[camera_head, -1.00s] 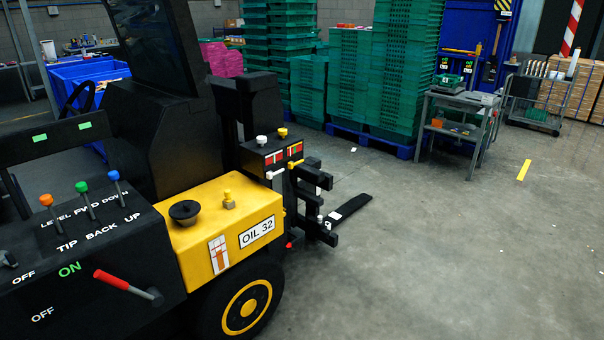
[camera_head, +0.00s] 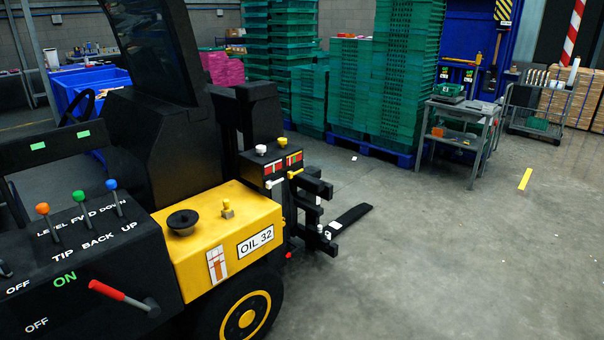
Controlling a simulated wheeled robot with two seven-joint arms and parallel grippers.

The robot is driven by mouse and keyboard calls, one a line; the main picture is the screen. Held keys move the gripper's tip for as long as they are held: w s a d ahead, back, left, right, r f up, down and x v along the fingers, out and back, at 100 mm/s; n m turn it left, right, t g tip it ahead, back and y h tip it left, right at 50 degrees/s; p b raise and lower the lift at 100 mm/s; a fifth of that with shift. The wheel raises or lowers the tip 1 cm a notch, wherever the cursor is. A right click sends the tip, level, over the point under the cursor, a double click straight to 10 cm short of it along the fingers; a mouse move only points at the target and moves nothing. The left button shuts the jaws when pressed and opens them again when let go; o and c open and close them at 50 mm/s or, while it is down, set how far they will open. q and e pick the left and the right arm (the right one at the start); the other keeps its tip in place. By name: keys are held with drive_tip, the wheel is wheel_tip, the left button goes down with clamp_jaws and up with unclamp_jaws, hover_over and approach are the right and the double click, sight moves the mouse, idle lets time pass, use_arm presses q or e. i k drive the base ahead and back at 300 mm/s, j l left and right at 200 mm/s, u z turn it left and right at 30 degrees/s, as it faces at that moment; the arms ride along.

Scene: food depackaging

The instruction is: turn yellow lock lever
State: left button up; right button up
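A small yellow lever (camera_head: 295,173) sticks out from the front of a black box (camera_head: 262,162) on the forklift's mast. A white lever (camera_head: 275,183) sits to its left on the same face. Red-and-white panels are above both levers. A white knob (camera_head: 261,150) and a yellow knob (camera_head: 282,141) stand on top of the box. Neither of my grippers is in view, and nothing touches the levers.
The yellow-and-black forklift (camera_head: 188,262) fills the left side, with a red-handled lever (camera_head: 107,290) on its console. Its fork (camera_head: 350,217) reaches right, low over the floor. Green crate stacks (camera_head: 404,80) and a grey cart (camera_head: 462,112) stand behind.

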sight(289, 174)
drive_tip(key=i+l, duration=0.3)
drive_tip(key=l, duration=0.15)
drive_tip(key=i+l+u, duration=0.1)
drive_tip(key=i+l, duration=0.25)
drive_tip(key=i+l+u, duration=0.1)
drive_tip(key=i+l, duration=0.2)
drive_tip(key=l, duration=0.25)
drive_tip(key=i+l, duration=0.3)
drive_tip(key=l, duration=0.2)
drive_tip(key=i+l+u, duration=0.1)
drive_tip(key=i+l, duration=0.15)
drive_tip(key=l, duration=0.25)
drive_tip(key=i+l, duration=0.3)
drive_tip(key=l, duration=0.2)
drive_tip(key=i+l+u, duration=0.1)
drive_tip(key=i+l, duration=0.15)
drive_tip(key=l, duration=0.25)
drive_tip(key=i+l, duration=0.25)
drive_tip(key=l, duration=0.3)
drive_tip(key=j+u, duration=0.05)
